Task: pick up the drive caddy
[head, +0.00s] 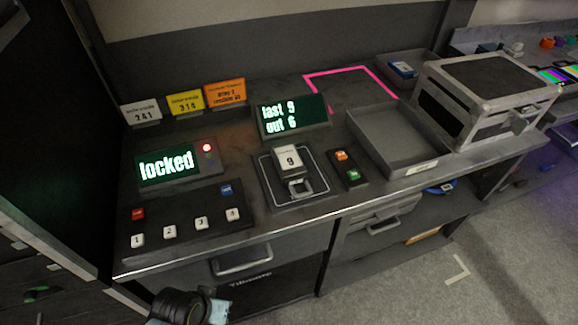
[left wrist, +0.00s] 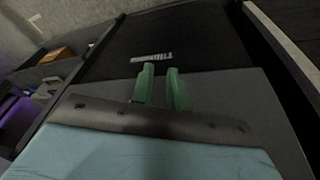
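No item is plainly marked as the drive caddy. A small blue and white box (head: 403,69) lies in a grey tray (head: 385,84) at the back right of the bench; I cannot tell whether it is the caddy. A white block marked 9 (head: 289,159) stands in a dark dock with a metal loop at the bench's middle. My left gripper (left wrist: 160,70) shows two green fingers, apart with nothing between them, facing a dark drawer front. In the head view only part of my left arm shows at the bottom, away from both items. My right gripper is out of view.
A panel reading "locked" (head: 166,163) and a numbered button box (head: 185,220) stand at left. An empty grey tray (head: 392,142) and a framed case (head: 487,95) stand at right. A pink outline (head: 350,70) marks bare bench at the back. Below are a handled drawer (head: 241,262) and shelves.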

